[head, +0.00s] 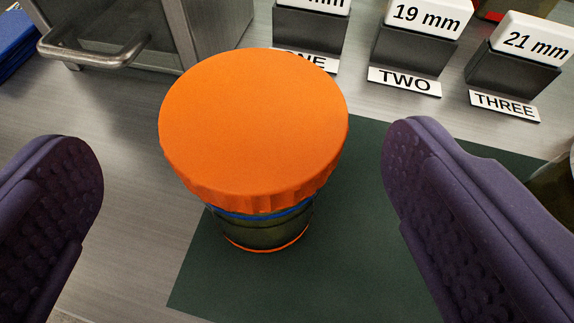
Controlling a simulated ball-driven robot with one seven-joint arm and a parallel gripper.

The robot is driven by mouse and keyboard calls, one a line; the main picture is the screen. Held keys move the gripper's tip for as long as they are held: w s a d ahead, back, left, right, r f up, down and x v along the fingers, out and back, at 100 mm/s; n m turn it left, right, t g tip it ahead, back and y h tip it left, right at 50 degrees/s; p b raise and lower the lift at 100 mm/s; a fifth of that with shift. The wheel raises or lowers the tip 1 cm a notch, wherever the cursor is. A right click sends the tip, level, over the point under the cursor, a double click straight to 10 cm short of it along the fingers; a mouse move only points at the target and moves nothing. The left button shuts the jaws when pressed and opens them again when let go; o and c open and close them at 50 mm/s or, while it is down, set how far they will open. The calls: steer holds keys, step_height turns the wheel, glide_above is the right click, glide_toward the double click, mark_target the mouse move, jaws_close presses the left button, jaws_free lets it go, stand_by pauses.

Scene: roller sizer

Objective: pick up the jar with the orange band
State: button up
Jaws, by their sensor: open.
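A jar with a wide orange lid (254,125) stands upright on a dark green mat (345,270). Below the lid its dark glass body (265,232) shows, with a blue stripe near the top and a thin orange band around the base. My gripper (245,165) is open, with one purple padded finger to the left of the jar and one to the right. There is a gap between each finger and the jar. Nothing is between the fingers but the jar, and neither finger touches it.
Dark blocks with white tops stand at the back; two read 19 mm (420,16) and 21 mm (530,43). Labels ONE, TWO (404,82) and THREE (504,105) lie before them. A metal box with a handle (95,52) stands back left. A partly hidden rounded object (556,185) is at the right edge.

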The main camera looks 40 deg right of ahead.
mark_target(254, 138)
steer(key=x, duration=0.2)
steer(key=b+x, duration=0.1)
steer(key=x, duration=0.1)
steer(key=b+x, duration=0.1)
steer(key=x, duration=0.1)
steer(key=shift+s+d+f, duration=0.1)
steer(key=shift+s+f, duration=0.15)
steer(key=shift+f, duration=0.15)
steer(key=shift+w, duration=0.15)
steer(key=shift+r, duration=0.15)
steer(key=shift+c, duration=0.7)
steer(key=c, duration=1.5)
